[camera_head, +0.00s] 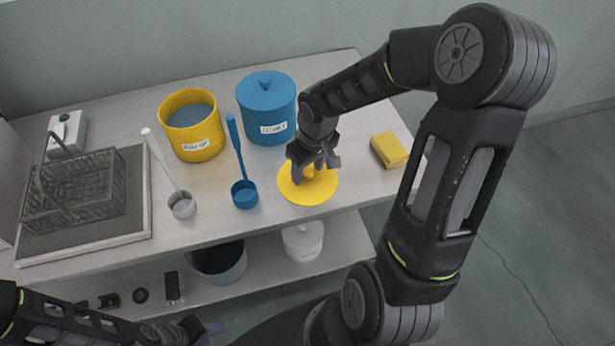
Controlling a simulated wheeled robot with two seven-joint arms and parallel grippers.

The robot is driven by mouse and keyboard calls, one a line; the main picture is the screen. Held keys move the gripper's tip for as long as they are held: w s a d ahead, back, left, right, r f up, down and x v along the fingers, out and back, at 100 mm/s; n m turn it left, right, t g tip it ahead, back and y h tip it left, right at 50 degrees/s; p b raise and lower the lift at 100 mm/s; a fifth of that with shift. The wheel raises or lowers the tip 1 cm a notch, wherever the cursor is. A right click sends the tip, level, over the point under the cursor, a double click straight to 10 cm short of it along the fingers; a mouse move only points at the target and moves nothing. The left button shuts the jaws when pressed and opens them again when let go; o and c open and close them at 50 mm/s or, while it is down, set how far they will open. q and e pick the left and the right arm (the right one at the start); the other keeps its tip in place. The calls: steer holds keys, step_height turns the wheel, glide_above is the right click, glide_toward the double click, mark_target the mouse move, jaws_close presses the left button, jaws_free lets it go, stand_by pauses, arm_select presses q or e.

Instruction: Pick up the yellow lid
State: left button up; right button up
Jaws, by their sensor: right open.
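The round yellow lid (298,194) lies flat on the white table, in front of the lidded blue pot (266,112). Its knob is partly hidden by my gripper. My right gripper (312,175) reaches down over the lid, with its open fingers around or just above the knob; I cannot tell whether they touch it. My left gripper (207,329) is low at the bottom edge, in front of the table and away from the lid; its jaw opening is unclear.
An open yellow pot (193,130), a blue ladle (243,193), a white ladle (182,204) and a yellow sponge-like block (389,150) surround the lid. A wire basket (75,190) stands at left. A lower shelf holds a grey bucket (219,266) and a white container (303,242).

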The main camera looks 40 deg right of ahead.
steer(key=shift+c, duration=0.3)
jaws_close()
stand_by(0.3)
